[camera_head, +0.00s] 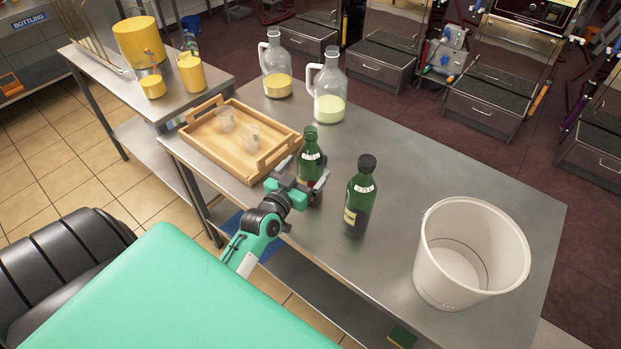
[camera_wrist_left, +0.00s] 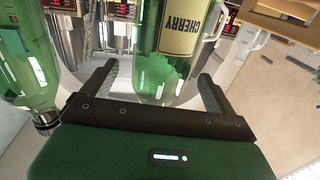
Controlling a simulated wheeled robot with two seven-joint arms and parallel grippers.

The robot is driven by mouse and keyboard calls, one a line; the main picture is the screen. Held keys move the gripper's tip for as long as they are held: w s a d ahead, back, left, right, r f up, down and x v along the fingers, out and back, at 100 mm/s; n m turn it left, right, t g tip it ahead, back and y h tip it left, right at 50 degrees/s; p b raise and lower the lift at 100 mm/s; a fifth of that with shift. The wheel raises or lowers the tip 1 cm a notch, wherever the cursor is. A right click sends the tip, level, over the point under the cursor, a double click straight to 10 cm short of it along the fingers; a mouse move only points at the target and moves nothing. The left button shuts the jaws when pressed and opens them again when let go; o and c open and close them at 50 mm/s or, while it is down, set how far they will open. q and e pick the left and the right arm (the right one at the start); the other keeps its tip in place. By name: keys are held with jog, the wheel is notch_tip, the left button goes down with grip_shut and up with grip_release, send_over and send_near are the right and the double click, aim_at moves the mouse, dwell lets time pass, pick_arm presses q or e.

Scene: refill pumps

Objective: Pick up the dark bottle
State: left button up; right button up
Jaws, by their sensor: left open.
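Two dark green bottles stand upright on the steel table. The left bottle (camera_head: 311,156) has no dark cap. The right bottle (camera_head: 358,200) has a black cap and a pale label. My left gripper (camera_head: 304,181) is open at the left bottle and hides part of its lower body. In the left wrist view, a green bottle with a CHERRY label (camera_wrist_left: 180,45) shows between or just beyond the open fingers (camera_wrist_left: 157,74); contact cannot be told. Another green bottle (camera_wrist_left: 28,70) shows at the left of that view. My right gripper is not in view.
A wooden tray (camera_head: 212,158) with two clear cups is left of the bottles. Two glass jugs (camera_head: 329,92) (camera_head: 276,68) stand behind. A white bucket (camera_head: 430,262) is at the right. The table between the bottles and bucket is clear.

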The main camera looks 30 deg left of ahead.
pick_arm(q)
jog(key=w, duration=0.1)
jog(key=w+p, duration=0.1)
jog(key=w, duration=0.2)
jog(key=shift+a+p, duration=0.25)
jog(key=shift+p, duration=0.1)
jog(key=shift+w+f, duration=0.2)
jog(key=shift+w, duration=0.35)
jog(key=shift+c, duration=0.4)
jog(key=shift+r, duration=0.1)
jog(key=c, duration=1.8)
jog(key=shift+c, duration=0.2)
